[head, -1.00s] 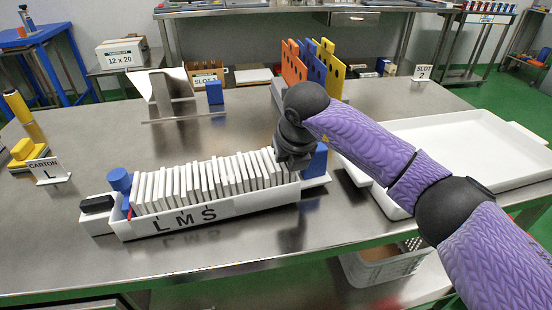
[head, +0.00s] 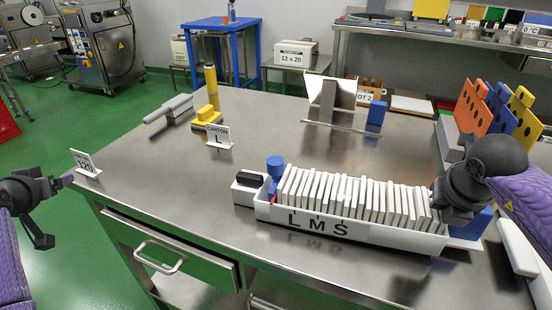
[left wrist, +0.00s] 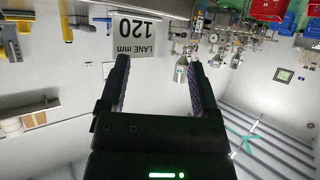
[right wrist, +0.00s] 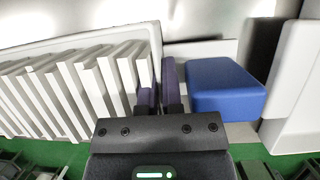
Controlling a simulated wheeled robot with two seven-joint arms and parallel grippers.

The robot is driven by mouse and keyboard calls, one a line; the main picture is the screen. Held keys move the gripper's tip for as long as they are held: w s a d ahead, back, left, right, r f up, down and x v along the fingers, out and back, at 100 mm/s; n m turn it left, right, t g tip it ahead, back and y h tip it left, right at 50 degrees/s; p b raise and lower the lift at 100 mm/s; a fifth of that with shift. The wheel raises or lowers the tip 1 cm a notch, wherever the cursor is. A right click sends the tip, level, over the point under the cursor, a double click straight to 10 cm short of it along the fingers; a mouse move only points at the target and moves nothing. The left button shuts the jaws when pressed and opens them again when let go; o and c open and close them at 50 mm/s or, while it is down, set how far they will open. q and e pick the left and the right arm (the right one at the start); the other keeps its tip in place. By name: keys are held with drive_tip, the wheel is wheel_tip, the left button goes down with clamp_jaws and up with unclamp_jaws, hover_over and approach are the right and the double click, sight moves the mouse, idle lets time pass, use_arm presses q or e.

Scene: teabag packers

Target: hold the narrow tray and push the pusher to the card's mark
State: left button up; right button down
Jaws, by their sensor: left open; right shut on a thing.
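The narrow white tray (head: 378,234) stands on the steel table with a row of upright white packets (head: 350,197) in it. Its front wall bears the marks L, M and S. The blue-knobbed pusher (head: 275,166) is at the tray's left end, beside the L mark, with a bit of red below. The card (head: 218,138) reads CARTON L. My right gripper (right wrist: 162,85) is shut on the tray at its right end, between the packets and a blue block (right wrist: 224,88). My left gripper (head: 58,212) is open and empty, off the table's left edge, far from the pusher.
A LANE mm 120 card (left wrist: 136,32) stands near the table's left corner. A yellow block (head: 207,115), a sheet-metal stand (head: 333,100) and orange, blue and yellow plates (head: 495,108) stand farther back.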

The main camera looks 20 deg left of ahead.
use_arm(q)
drive_tip(key=w+d+r+m+t+h, duration=0.1)
drive_tip(key=w+d+r+m+h, duration=0.15)
drive_tip(key=w+d, duration=0.35)
drive_tip(key=w+d+r+m+h, duration=0.1)
drive_tip(key=w+d+r+h, duration=0.3)
drive_tip(key=d, duration=0.3)
drive_tip(key=w+d+r+m+t+h, duration=0.1)
drive_tip(key=w+d+r+m+h, duration=0.15)
drive_tip(key=w+d, duration=0.4)
drive_tip(key=m+g, duration=0.4)
drive_tip(key=g, duration=0.4)
approach(276, 159)
drive_tip(key=x, duration=1)
drive_tip(key=shift+f, duration=0.1)
clamp_jaws()
